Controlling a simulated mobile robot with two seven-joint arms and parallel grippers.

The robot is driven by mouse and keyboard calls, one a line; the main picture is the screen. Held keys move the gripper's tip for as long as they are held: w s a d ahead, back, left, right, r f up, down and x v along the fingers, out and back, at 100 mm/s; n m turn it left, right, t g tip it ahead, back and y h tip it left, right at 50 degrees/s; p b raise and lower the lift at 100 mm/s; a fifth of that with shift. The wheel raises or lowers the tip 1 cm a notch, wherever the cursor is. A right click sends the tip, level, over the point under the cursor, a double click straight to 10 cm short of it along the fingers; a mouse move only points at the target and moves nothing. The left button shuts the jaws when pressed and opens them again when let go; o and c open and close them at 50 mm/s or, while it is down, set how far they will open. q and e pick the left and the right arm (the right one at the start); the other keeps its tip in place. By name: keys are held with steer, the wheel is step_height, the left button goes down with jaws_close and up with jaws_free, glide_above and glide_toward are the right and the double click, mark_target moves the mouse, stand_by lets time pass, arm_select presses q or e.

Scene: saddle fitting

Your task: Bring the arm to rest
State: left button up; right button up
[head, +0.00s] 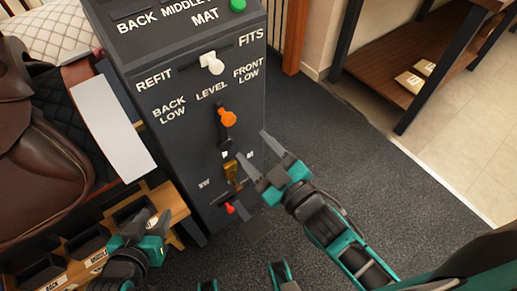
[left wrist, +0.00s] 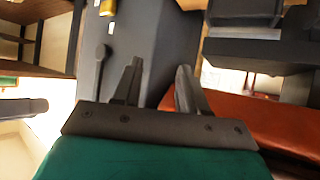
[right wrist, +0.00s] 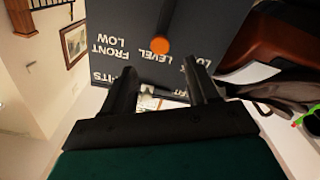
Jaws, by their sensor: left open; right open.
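My right gripper (head: 253,147) is open and empty in front of the lower right of a dark control panel (head: 185,125). In the right wrist view its spread fingers (right wrist: 160,68) have the panel and an orange-knobbed lever (right wrist: 160,46) beyond them, apart from them. My left gripper (head: 150,222) is open and low, by the wooden bin rack at lower left. Its spread fingers (left wrist: 160,72) hold nothing in the left wrist view. The panel carries a white knob (head: 212,63) between REFIT and FITS and an orange knob (head: 227,118) below LEVEL.
A brown saddle (head: 35,150) with a dark quilted pad is at the left. The labelled bin rack (head: 180,203) stands below it. A red knob (head: 229,208) sits low on the panel. A wooden shelf (head: 385,65) stands at upper right. Dark carpet (head: 345,135) is clear between.

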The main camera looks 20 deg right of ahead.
stand_by(0.3)
arm_select(q)
steer(key=shift+y, duration=0.4)
steer(key=r+p, duration=0.1)
steer(key=p, duration=0.1)
steer(key=a+r+p, duration=0.1)
steer(key=p, duration=0.1)
steer(key=s+a+r+p, duration=0.1)
steer(key=p, duration=0.1)
steer(key=shift+s+a+r+p, duration=0.1)
steer(key=shift+a+r+p, duration=0.1)
steer(key=shift+r+p, duration=0.1)
arm_select(e)
steer(key=s+d+f+m+g+h, duration=0.4)
steer(key=s+d+f+m+g, duration=0.1)
steer(key=d, duration=0.3)
steer(key=shift+s+d+f+m+g+h, duration=0.4)
steer(key=shift+s+m, duration=0.15)
steer(key=shift+m, duration=0.35)
arm_select(q)
steer(key=shift+d, duration=0.2)
